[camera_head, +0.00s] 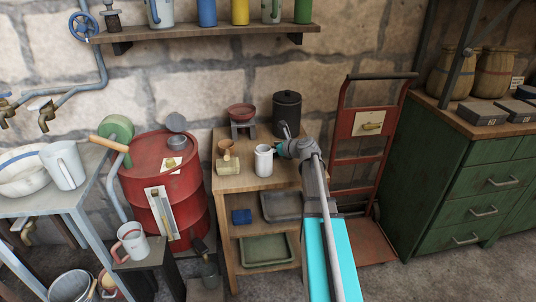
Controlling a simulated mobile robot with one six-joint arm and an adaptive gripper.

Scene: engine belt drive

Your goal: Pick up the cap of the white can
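The white can (263,163) stands upright on the top of a small wooden stand (240,181). Its cap is at the can's upper end, but it is too small to make out clearly. My gripper (281,149) is just right of the can's upper end, with my arm reaching in from the lower right. A small gap seems to lie between gripper and can; I cannot tell whether they touch. The fingers are too small to show whether they are open or shut.
A dark lidded canister (286,112) stands close behind my gripper. A red bowl (241,112) sits on a small riser at the back. A red drum (170,190) and a red hand truck (350,160) flank the stand.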

